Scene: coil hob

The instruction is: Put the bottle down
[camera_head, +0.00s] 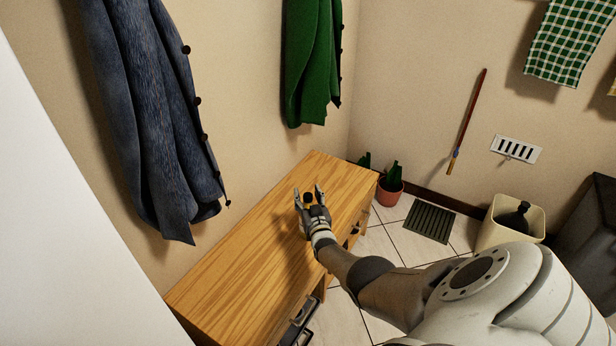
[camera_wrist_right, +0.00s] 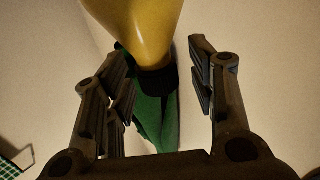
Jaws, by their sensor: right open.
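The bottle is yellow with a dark neck or cap. In the right wrist view the bottle (camera_wrist_right: 135,30) shows upside down at the top, its dark end (camera_wrist_right: 155,80) between my spread fingers, with gaps at both sides. In the head view only a dark round top (camera_head: 308,198) shows between the fingertips. My right gripper (camera_head: 309,194) is open over the wooden cabinet (camera_head: 235,275). The bottle's base is hidden, so its contact with the cabinet top cannot be seen. My left gripper is not in view.
A blue coat (camera_head: 150,110) and a green coat (camera_head: 312,65) hang on the wall beside the cabinet. A potted plant (camera_head: 390,190), a floor grate (camera_head: 430,222) and a cream bin (camera_head: 500,230) stand beyond it. The cabinet's near top is clear.

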